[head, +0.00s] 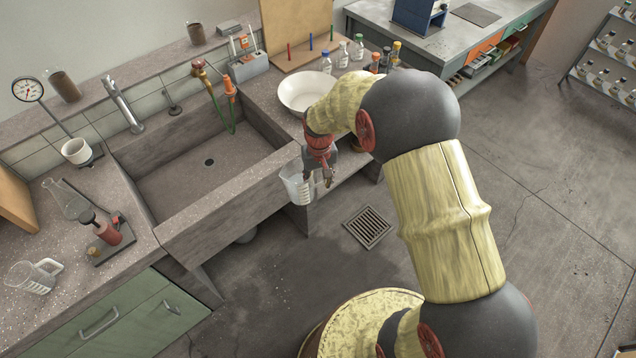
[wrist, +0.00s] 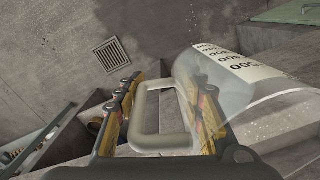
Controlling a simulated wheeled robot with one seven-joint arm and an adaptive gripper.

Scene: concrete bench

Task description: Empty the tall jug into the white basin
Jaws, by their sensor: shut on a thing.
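The tall jug (head: 296,186) is clear with a pale scale strip. My gripper (head: 325,172) is shut on its handle and holds it in the air beside the sink's right front corner. In the wrist view the jug (wrist: 232,85) shows dark numbers, and its handle (wrist: 150,118) lies between the fingers of my gripper (wrist: 162,100). The jug looks roughly upright in the head view. I cannot tell how much is in it. The white basin (head: 296,98) stands on the counter right of the sink, behind the jug, partly covered by my arm.
The stone sink (head: 205,180) lies left of the jug. A red tap (head: 200,68) with a green hose is behind it. Several bottles (head: 357,47) stand behind the basin. A floor drain (head: 367,226) lies below.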

